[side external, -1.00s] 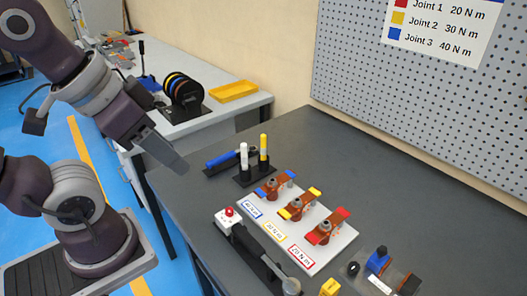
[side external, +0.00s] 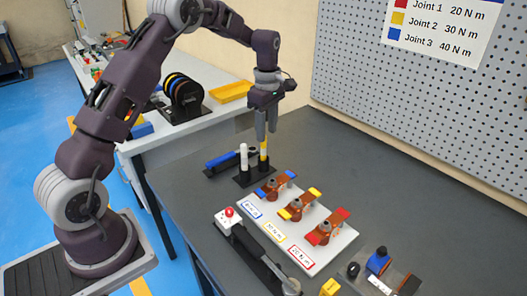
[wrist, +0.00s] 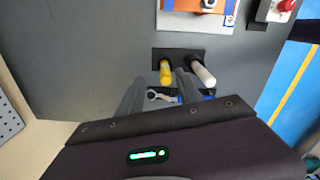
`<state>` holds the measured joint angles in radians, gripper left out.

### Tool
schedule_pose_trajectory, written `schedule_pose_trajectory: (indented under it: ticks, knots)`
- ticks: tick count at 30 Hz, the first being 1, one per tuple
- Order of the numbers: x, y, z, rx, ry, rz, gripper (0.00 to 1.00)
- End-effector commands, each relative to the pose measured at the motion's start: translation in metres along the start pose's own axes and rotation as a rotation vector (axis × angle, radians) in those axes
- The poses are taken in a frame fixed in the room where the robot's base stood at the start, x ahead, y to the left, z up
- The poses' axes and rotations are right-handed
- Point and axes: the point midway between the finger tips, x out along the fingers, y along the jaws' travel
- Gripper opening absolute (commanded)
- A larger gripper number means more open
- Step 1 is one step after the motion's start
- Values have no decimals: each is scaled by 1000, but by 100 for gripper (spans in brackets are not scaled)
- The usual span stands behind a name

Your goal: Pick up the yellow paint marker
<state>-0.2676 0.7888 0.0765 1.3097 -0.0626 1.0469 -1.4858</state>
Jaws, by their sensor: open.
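The yellow paint marker (side external: 264,155) stands upright in a small black holder (side external: 256,173) on the dark bench, beside a white marker (side external: 244,158). My gripper (side external: 266,137) points down over the yellow marker, with its fingers open around or just in front of its top; the side view does not settle which. In the wrist view the yellow marker (wrist: 165,72) shows between the two open fingers of my gripper (wrist: 160,80), and the white marker (wrist: 203,73) is just right of the right finger. The fingers do not visibly grip anything.
A blue-handled tool (side external: 220,159) lies close behind the holder. A white board (side external: 300,235) with several clamped joints in blue, yellow and red is in front. A red-button box (side external: 228,217) stands left of it. The bench right of the markers is clear.

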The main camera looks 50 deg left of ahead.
Motion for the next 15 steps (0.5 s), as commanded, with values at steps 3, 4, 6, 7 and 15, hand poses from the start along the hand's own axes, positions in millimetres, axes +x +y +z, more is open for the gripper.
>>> schedule_pose_trajectory:
  ticks: [3, 4, 6, 7, 15]
  knots:
    - [18, -4, -2, 2, 0, -2, 42]
    - [23, -6, -3, 2, -1, -3, 42]
    - [38, -10, -6, 3, -1, -4, 42]
    - [43, -10, -5, 5, -1, -3, 42]
    - [58, -8, -5, 5, 0, 2, 42]
